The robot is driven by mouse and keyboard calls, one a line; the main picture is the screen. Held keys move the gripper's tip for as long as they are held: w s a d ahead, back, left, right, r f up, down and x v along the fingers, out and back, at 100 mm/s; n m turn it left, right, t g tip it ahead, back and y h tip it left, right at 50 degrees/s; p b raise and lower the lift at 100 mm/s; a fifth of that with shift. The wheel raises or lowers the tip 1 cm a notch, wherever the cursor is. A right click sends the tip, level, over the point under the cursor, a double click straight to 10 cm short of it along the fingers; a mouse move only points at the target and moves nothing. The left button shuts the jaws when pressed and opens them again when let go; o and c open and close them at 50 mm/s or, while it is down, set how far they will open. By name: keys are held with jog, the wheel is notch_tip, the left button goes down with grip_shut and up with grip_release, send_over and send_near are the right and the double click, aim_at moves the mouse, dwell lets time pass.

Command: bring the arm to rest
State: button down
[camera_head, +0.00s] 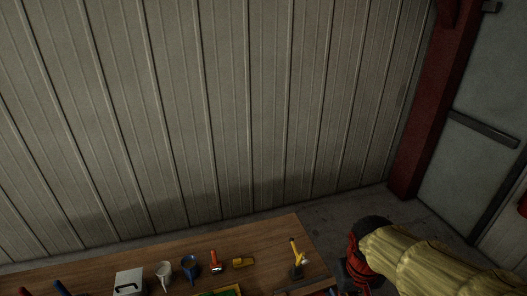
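My arm, in a tan ribbed sleeve with a red and black end section, reaches in from the lower right corner of the head view. The dark part below that end section, by the table's right end, looks like part of my gripper (346,277). Its fingertips cannot be made out, so I cannot tell whether it is open, shut or holding anything.
A wooden table (262,228) runs along the bottom. On it are a grey box (129,282), a white mug (165,274), a blue mug (190,267), an orange-handled tool (214,261), a yellow object (243,262) and a yellow-handled hammer (296,256). A ribbed wall (220,110) stands behind, a red post (432,105) at right.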

jog(key=s+a+f+t+b, duration=0.1)
jog(key=s+t+b, duration=0.3)
jog(key=b, duration=0.7)
jog(key=shift+s+a+f+y+b, duration=0.15)
jog(key=shift+s+f+y+b, duration=0.2)
jog(key=shift+s, duration=0.75)
